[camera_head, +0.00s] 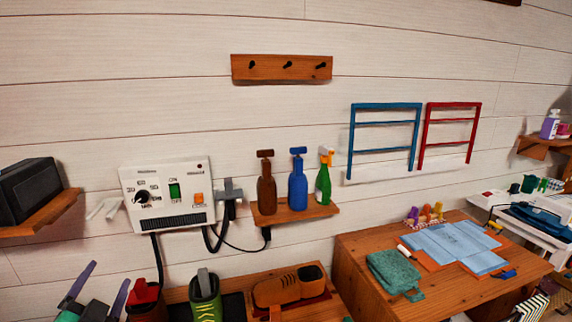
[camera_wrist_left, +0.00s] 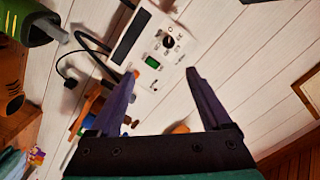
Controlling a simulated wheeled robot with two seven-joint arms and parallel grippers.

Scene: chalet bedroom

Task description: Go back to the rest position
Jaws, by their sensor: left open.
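My left gripper (camera_head: 98,283) shows at the lower left edge of the head view, with two purple fingers spread apart and nothing between them. In the left wrist view my left gripper (camera_wrist_left: 162,73) is open and empty, its fingers apart in front of the white control box (camera_wrist_left: 163,45). In the head view the control box (camera_head: 168,196), with a dial and a green switch, is on the wall, up and to the right of the gripper. My right gripper is not in view.
A red and a green boot (camera_head: 205,300) and a brown shoe (camera_head: 277,290) stand on a low wooden bench. Bottles (camera_head: 298,185) stand on a small shelf. A wooden table (camera_head: 365,255) with blue cloths is at right. A dark box (camera_head: 28,190) sits on the left shelf.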

